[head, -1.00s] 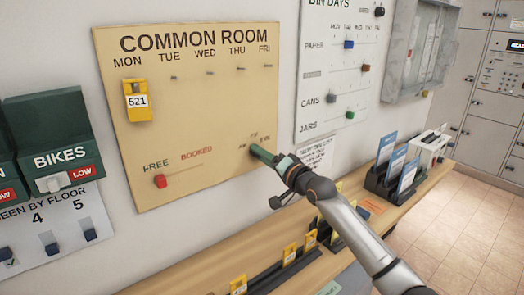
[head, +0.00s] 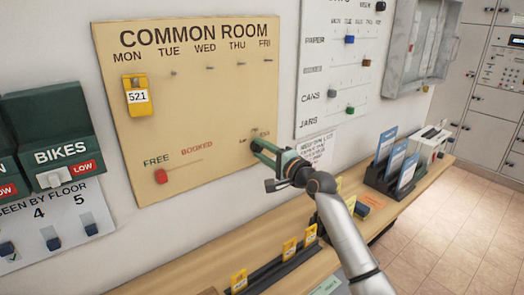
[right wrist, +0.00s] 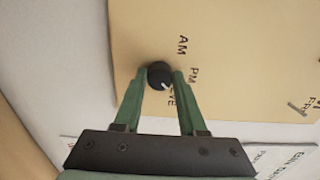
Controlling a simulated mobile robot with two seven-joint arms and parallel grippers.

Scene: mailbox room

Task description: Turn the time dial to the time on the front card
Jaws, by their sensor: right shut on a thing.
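The time dial (right wrist: 159,75) is a small round black knob at the lower right of the tan COMMON ROOM board (head: 220,120). AM, PM and EVE are lettered around it. Its white mark points about toward EVE in the right wrist view. Which is the front card, I cannot tell. My left gripper is out of view.
A yellow tag 521 (head: 137,95) hangs under MON. A red slider (head: 160,176) sits at the FREE end of its line. Blue cards (head: 387,145) stand in a black holder on the wooden shelf (head: 195,270). The BIN DAYS board (head: 325,100) is just right.

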